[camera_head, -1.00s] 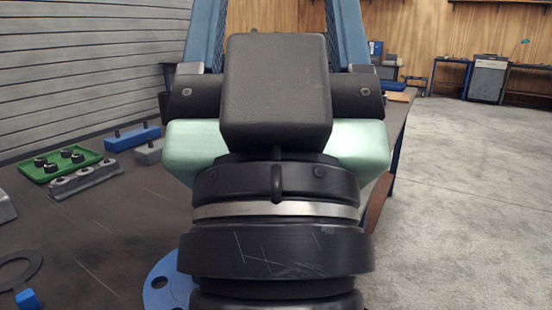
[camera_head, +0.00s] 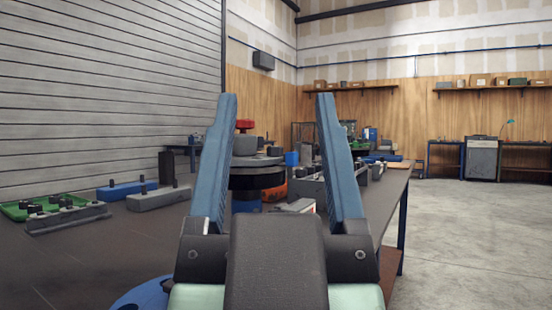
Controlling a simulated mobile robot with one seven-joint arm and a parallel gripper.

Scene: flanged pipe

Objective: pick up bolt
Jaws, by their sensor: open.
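My gripper (camera_head: 276,98) is open and empty. Its two blue fingers stand upright and wide apart in the middle of the view. Several small dark bolts (camera_head: 66,203) show at the left, in and around a green tray (camera_head: 14,214) and a grey block (camera_head: 65,220) in front of it. More upright pegs or bolts stand at a blue block (camera_head: 118,191) and a second grey block (camera_head: 158,199). Which bolt the task means cannot be told. My gripper is to the right of these and touches none of them.
A flanged pipe assembly (camera_head: 258,181) with a red top (camera_head: 245,125) stands beyond my fingers, partly hidden. A grey rack (camera_head: 310,187) with upright pieces is behind the right finger. The dark table (camera_head: 95,260) is clear at front left. Open floor (camera_head: 470,235) lies right.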

